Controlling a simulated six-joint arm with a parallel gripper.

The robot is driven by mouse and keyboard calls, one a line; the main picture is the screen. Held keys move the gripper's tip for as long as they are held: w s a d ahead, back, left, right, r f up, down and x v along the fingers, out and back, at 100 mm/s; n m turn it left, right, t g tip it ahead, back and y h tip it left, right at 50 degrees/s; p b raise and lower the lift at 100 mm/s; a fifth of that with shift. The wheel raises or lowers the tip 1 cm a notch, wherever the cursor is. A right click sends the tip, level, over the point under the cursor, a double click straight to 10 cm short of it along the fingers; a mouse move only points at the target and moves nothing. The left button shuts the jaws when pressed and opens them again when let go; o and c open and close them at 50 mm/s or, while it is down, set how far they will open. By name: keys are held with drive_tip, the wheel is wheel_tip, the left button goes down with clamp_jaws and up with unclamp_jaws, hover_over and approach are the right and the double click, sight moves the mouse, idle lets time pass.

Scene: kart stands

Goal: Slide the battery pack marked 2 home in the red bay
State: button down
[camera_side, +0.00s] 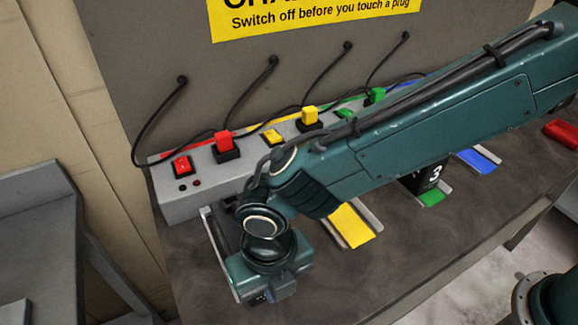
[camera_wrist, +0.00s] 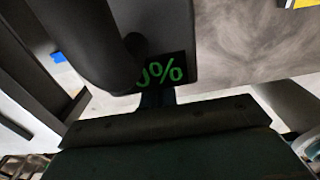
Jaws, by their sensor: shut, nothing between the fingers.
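The red bay is at the left end of the bench. Its pale side rail (camera_side: 214,243) shows in the side view, and my wrist hides most of the rest. My gripper (camera_side: 262,290) is low over the front of this bay, shut and holding nothing.
A grey charging strip (camera_side: 180,206) with coloured switches and black cables runs along the back. The yellow bay (camera_side: 351,226) looks empty. A pack marked 3 (camera_side: 431,174) stands in the green bay. The blue bay (camera_side: 476,159) is farther right. A red block (camera_side: 562,133) lies at far right.

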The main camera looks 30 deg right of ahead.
drive_tip(key=shift+w, duration=3)
drive_tip(key=shift+w, duration=0.1)
drive_tip(key=s, duration=0.4)
drive_tip(key=shift+s+r, duration=0.35)
wheel_tip(320, 180, up, 9)
drive_tip(key=shift+r, duration=0.15)
drive_tip(key=shift+s, duration=0.15)
drive_tip(key=shift+s, duration=2.9)
